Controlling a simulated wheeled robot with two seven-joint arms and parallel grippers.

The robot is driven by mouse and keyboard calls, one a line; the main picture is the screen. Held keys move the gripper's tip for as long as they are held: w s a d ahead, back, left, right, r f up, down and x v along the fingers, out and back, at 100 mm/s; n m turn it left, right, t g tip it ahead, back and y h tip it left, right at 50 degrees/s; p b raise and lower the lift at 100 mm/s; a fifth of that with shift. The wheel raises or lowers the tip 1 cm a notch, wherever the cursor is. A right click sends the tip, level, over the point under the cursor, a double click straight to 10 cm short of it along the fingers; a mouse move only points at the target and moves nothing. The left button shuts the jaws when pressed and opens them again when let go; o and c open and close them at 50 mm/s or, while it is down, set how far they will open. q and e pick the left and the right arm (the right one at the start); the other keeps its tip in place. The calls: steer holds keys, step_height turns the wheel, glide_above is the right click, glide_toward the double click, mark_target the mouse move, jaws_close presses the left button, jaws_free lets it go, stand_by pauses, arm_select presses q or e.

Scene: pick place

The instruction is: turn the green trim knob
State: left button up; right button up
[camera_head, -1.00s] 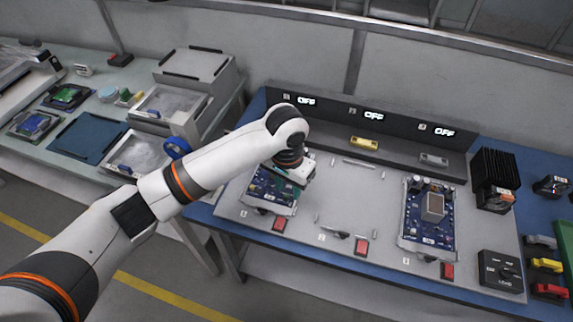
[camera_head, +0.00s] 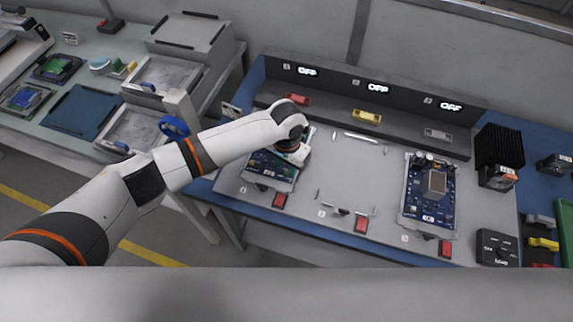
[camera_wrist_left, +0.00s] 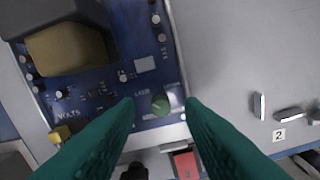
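The green trim knob (camera_wrist_left: 160,104) is a small round green piece on the lower edge of a blue circuit board (camera_wrist_left: 105,75) in the left wrist view. In the head view this board (camera_head: 268,170) lies at the left of the bench, and my arm hides the knob. My left gripper (camera_wrist_left: 160,110) is open, with its two teal fingers apart. In the wrist view the fingertips appear on either side of the knob, with a gap to each. I cannot tell whether they are level with it. My right gripper is not in view.
A second board (camera_head: 428,205) lies to the right. Black panels with "OFF" displays (camera_head: 378,88) line the back. The plate between the boards is mostly clear.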

arm_select(q)
steer(key=shift+f, duration=0.5)
jaws_close()
